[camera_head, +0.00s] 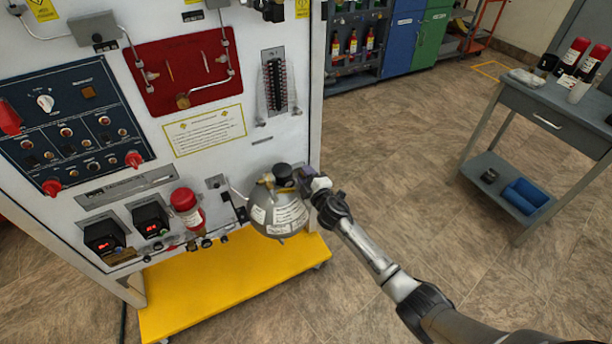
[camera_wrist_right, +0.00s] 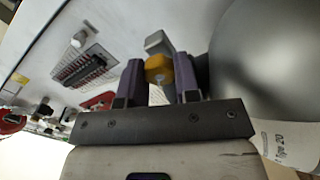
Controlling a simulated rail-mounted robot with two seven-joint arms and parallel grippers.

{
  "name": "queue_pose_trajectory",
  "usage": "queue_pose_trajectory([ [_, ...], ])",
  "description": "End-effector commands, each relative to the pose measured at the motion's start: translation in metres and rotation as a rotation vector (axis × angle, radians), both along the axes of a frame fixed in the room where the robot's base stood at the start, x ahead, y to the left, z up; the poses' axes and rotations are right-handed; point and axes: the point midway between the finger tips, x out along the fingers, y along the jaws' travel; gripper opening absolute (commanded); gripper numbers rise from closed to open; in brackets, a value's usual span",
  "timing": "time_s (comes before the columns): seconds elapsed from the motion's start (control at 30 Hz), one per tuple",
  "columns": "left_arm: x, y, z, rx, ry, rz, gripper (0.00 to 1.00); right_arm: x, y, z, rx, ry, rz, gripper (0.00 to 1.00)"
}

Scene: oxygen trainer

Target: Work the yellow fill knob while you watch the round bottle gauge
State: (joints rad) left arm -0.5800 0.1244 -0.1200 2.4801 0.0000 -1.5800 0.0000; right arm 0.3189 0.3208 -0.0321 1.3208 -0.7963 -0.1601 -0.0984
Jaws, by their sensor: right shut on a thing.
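A grey round bottle (camera_head: 279,218) with white labels hangs at the lower right of the trainer panel. In the right wrist view its smooth grey side (camera_wrist_right: 265,70) fills the right. My right gripper (camera_head: 304,180) reaches in from the right at the bottle's top. In the wrist view its two purple-grey fingers (camera_wrist_right: 160,78) are closed around the yellow knob (camera_wrist_right: 158,68), one on each side. In the head view I cannot make out the knob clearly at the gripper. A black round part (camera_head: 283,171) sits on top of the bottle; no gauge face or needle is readable. My left gripper is out of view.
The white trainer panel (camera_head: 205,165) carries a dark switch panel (camera_head: 75,120), a red plate (camera_head: 180,75) and a red-capped cylinder (camera_head: 186,203) left of the bottle. A yellow base (camera_head: 230,285) lies below. A grey side table (camera_head: 540,110) stands at the right; the floor between is clear.

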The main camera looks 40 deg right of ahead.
Motion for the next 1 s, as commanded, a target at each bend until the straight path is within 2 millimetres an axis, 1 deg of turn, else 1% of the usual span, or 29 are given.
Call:
queue_pose_trajectory([
  [0.03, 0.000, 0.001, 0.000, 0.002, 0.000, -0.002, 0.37, 0.000, 0.000, 0.000, 0.000, 0.000, 0.000, 0.33],
  [0.1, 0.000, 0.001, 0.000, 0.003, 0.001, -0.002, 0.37, 0.000, 0.000, 0.000, 0.000, 0.000, 0.000, 0.39],
  [0.13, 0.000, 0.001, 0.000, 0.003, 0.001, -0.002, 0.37, 0.000, 0.000, 0.000, 0.001, 0.000, 0.000, 0.40],
  [0.37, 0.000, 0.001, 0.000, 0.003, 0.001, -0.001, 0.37, -0.001, 0.000, 0.000, 0.001, 0.000, 0.000, 0.40],
  [0.47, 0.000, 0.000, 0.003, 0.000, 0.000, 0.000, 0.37, -0.007, 0.001, 0.000, 0.001, 0.001, 0.000, 0.40],
  [0.57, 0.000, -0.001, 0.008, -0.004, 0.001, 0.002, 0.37, -0.019, 0.004, 0.001, 0.000, 0.001, 0.002, 0.40],
  [0.9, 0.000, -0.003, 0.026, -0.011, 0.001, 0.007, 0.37, -0.084, 0.017, 0.001, 0.001, 0.002, 0.001, 0.40],
  [1.0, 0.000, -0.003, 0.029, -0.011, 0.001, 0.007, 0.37, -0.101, 0.020, 0.001, 0.003, 0.002, 0.000, 0.40],
])
